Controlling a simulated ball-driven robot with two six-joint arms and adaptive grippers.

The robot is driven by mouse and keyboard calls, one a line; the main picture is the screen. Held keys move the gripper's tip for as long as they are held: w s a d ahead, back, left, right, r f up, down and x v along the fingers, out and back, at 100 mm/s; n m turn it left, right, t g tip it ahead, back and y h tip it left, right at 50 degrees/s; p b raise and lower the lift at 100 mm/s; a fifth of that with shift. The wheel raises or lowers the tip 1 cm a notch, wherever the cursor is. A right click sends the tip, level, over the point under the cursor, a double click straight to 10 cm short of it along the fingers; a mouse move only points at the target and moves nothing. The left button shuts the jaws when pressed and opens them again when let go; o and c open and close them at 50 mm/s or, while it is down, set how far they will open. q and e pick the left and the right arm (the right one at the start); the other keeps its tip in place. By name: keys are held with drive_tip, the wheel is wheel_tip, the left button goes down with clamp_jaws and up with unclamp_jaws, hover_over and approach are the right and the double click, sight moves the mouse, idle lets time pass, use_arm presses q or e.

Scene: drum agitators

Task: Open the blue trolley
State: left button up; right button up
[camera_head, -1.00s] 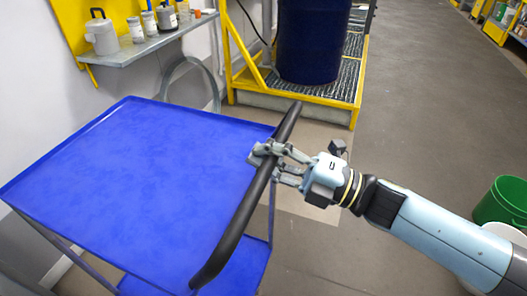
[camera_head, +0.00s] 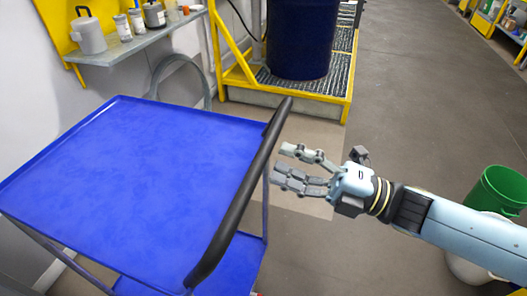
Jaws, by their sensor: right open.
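The blue trolley (camera_head: 130,165) stands at the left, with a flat, empty top tray and part of a lower shelf (camera_head: 205,268) showing. Its black handle (camera_head: 243,200) runs along the tray's right side. My right gripper (camera_head: 280,165) is open and empty just to the right of the handle, its fingers pointing left at it. A small gap shows between the fingertips and the handle. My left gripper is not in view.
A dark blue drum (camera_head: 300,40) stands on a yellow-framed platform (camera_head: 290,92) behind the trolley. A wall shelf (camera_head: 140,45) holds several containers. A green bucket (camera_head: 503,190) is at the right. The grey floor (camera_head: 400,110) is clear between.

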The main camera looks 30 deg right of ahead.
drive_tip(key=v, duration=0.6)
drive_tip(key=shift+w, duration=0.2)
